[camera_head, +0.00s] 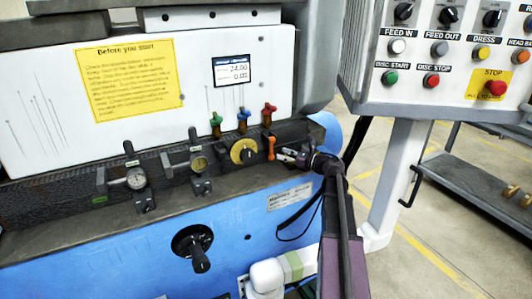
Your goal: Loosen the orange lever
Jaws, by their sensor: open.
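The orange lever (271,147) is a small upright handle on the dark front ledge of the blue machine. It stands just right of a round yellow dial (243,152) and below a red-topped valve. My gripper (283,155) is right beside the lever, on its right side, with its fingers pointing left towards it. The fingers are small in this view. The gripper is open and holds nothing that I can see. Whether a fingertip touches the lever, I cannot tell. My arm comes up from the bottom of the picture.
Green (216,120), blue (243,115) and red (270,110) valve handles stand above the dial. Two gauges (136,179) are clamped to the left. A black crank (198,258) sticks out below. A button panel (440,60) hangs at upper right.

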